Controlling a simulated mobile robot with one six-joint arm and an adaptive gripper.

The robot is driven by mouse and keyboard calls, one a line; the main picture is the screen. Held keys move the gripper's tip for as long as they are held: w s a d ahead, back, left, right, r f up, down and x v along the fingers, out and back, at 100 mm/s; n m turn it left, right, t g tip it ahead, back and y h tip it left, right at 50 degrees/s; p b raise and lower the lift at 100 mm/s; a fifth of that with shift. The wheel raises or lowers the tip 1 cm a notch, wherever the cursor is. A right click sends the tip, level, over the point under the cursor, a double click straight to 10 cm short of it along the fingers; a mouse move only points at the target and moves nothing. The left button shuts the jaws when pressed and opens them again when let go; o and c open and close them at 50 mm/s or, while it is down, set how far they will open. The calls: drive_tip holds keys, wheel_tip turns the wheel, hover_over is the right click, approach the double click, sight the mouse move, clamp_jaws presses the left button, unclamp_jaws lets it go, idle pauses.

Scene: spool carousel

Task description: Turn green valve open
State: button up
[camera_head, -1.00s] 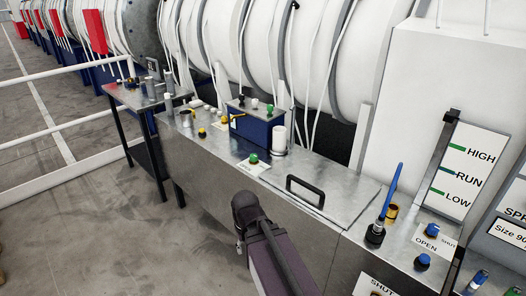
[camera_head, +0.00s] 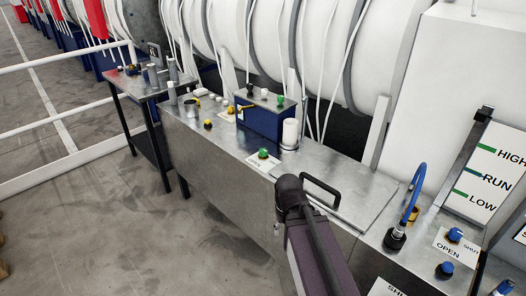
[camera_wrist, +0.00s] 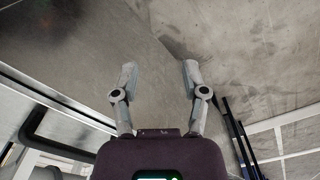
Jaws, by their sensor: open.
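A green valve knob (camera_head: 263,153) sits on a white label plate on top of the steel bench (camera_head: 225,175), left of the black lid handle. A second green knob (camera_head: 280,100) stands on the top of the blue box. I cannot tell from this view which way either knob is turned. In the head view only my dark arm shows, just in front of the bench edge, and my fingers are hidden there.
The blue box (camera_head: 262,122) and a white cylinder (camera_head: 290,133) stand behind the green knob. The black lid handle (camera_head: 321,190) rises to its right. A blue hose (camera_head: 417,190) and blue knobs (camera_head: 455,235) are further right. A side table (camera_head: 150,80) stands left; floor is open in front.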

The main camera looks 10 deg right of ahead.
drive_tip(key=o, duration=0.3)
drive_tip(key=shift+o, duration=1)
drive_tip(key=shift+w+d+r, duration=0.1)
drive_tip(key=shift+w, duration=0.05)
wheel_tip(320, 180, up, 12)
drive_tip(key=n+p, duration=1.2)
drive_tip(key=n, duration=0.4)
hover_over(263, 150)
drive_tip(key=shift+w+d, duration=0.1)
wheel_tip(263, 150, down, 14)
drive_tip(key=b, duration=1.3)
drive_tip(key=shift+r, duration=0.15)
drive_tip(key=shift+b, duration=0.3)
